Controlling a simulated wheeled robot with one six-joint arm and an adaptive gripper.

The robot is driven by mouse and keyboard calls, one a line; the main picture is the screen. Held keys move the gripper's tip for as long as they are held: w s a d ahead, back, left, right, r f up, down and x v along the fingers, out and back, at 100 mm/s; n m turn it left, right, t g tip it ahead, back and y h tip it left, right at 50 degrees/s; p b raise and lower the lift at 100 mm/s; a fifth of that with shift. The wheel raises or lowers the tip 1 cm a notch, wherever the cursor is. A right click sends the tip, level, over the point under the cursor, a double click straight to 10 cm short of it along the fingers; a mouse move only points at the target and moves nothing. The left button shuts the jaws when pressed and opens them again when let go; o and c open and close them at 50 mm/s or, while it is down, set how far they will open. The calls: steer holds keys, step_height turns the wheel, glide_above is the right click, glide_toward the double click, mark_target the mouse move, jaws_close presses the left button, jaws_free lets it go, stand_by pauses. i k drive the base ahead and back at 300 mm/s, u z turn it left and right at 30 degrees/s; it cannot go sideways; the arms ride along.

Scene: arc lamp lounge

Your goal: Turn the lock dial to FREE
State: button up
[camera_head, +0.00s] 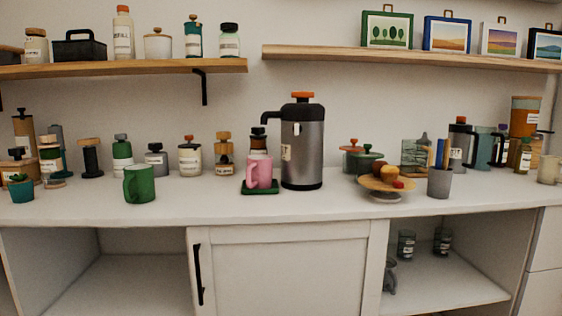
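A steel pump flask (302,150) with a black collar stands upright on the white counter, right of the middle. An orange part (302,96) sits on its top, and its black spout (271,117) points left. A small pale label (286,153) is on its left side, too small to read. I cannot make out a lock dial or the word FREE, nor any dial setting. A pink mug (262,173) stands on a dark green square tray (261,188) left of the flask, roughly below the spout. My gripper is not in view.
A green mug (140,184) stands to the left, with several jars behind it. A cake stand (386,187) with food and a grey cup (439,183) stand to the right. Wooden shelves (410,58) hang above. The counter's front strip (330,207) is clear.

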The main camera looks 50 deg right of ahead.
mark_target(297, 128)
steer(key=z, duration=1.8)
